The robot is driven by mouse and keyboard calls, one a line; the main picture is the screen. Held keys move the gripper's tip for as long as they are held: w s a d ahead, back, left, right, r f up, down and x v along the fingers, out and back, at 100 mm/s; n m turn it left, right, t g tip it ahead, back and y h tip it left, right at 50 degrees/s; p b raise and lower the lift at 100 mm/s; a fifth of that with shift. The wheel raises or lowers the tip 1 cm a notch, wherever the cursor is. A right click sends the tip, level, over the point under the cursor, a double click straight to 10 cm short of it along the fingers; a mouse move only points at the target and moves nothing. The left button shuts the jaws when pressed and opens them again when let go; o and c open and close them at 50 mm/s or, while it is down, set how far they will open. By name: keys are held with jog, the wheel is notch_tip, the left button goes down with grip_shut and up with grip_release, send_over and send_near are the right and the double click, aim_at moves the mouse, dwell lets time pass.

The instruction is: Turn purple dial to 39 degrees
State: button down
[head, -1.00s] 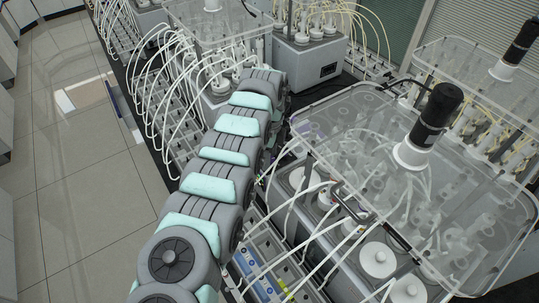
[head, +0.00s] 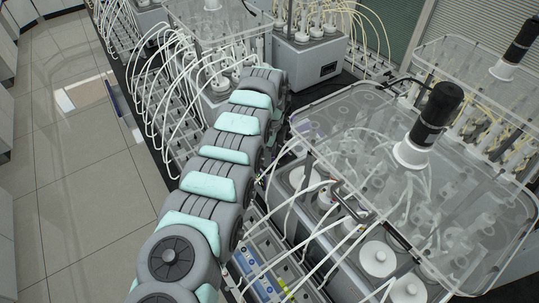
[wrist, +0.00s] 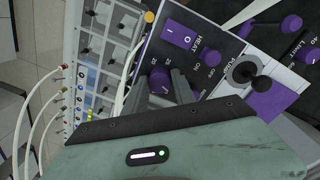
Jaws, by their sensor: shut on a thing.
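In the wrist view a purple dial (wrist: 159,78) with a light mark on its face sits on a dark panel. Small white numbers that look like 25 are printed near it. My gripper (wrist: 164,90) is shut on this dial, with a grey finger at each side. The dial's lower part is hidden by the fingers and the gripper body, so its exact angle cannot be read. In the head view my arm hides the dial and the gripper.
Another purple dial (wrist: 291,24) is at the upper right. White tubes (wrist: 47,120) curve at the left. A clear-lidded reactor (head: 400,170) stands right of my arm.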

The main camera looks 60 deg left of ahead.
jog(key=shift+m+b, duration=0.5)
jog(key=shift+m, duration=1.2)
jog(key=c, duration=1)
grip_release()
jog(key=shift+c, duration=0.2)
jog(key=shift+r, duration=0.1)
notch_tip(320, 180, up, 11)
jog(key=b, duration=0.2)
jog(key=shift+w+a+f, duration=0.15)
jog(key=shift+w+f, duration=0.05)
jog(key=shift+w, duration=0.05)
